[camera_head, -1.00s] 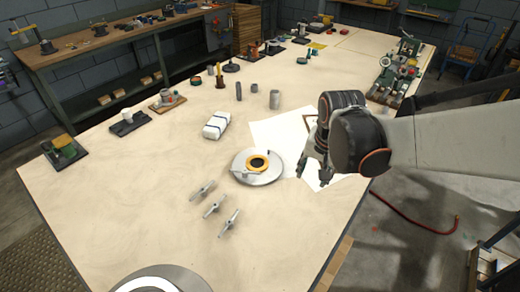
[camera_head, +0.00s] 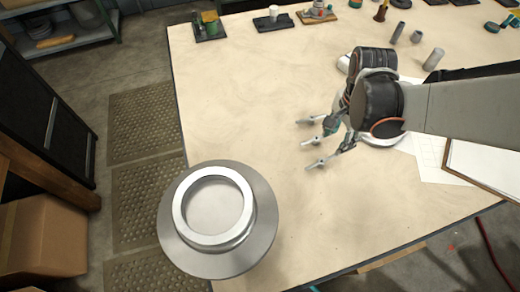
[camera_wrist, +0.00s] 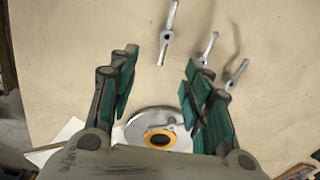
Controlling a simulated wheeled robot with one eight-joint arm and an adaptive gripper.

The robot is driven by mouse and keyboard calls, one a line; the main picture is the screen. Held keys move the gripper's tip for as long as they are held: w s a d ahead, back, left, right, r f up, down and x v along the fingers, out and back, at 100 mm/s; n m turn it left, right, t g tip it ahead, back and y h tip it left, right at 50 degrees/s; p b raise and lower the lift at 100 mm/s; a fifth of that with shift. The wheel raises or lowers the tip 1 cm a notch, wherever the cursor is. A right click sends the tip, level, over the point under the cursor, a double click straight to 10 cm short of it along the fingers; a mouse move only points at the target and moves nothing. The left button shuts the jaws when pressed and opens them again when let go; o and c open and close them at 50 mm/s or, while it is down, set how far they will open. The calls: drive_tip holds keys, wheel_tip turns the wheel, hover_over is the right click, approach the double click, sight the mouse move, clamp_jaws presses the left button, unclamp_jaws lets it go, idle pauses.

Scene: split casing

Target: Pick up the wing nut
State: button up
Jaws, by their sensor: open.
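Three grey wing nuts lie apart in a row on the table: the top one (camera_head: 312,120), the middle one (camera_head: 312,140) and the bottom one (camera_head: 320,161) in the head view. The wrist view shows them as left (camera_wrist: 167,35), centre (camera_wrist: 208,48) and right (camera_wrist: 237,72). My gripper (camera_head: 338,134) is just right of them in the head view. In the wrist view my gripper (camera_wrist: 158,78) is open and empty, with bare table between its fingertips. The wing nuts are ahead of the fingers. The arm partly hides the row's surroundings.
A round metal cover with a yellow ring (camera_wrist: 160,138) lies behind the fingertips. A large flanged metal ring housing (camera_head: 217,246) stands at the table's near left edge. A clipboard (camera_head: 485,165) and papers lie to the right. The table left of the wing nuts is clear.

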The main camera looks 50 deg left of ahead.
drive_tip(key=b, duration=0.2)
hover_over(322, 160)
drive_tip(key=f, duration=0.8)
drive_tip(key=shift+s, duration=0.25)
drive_tip(key=shift+w+d+f+b, duration=0.1)
drive_tip(key=shift+f+b, duration=1.25)
drive_tip(key=shift+f, duration=1.55)
drive_tip(key=shift+c, duration=0.4)
clamp_jaws()
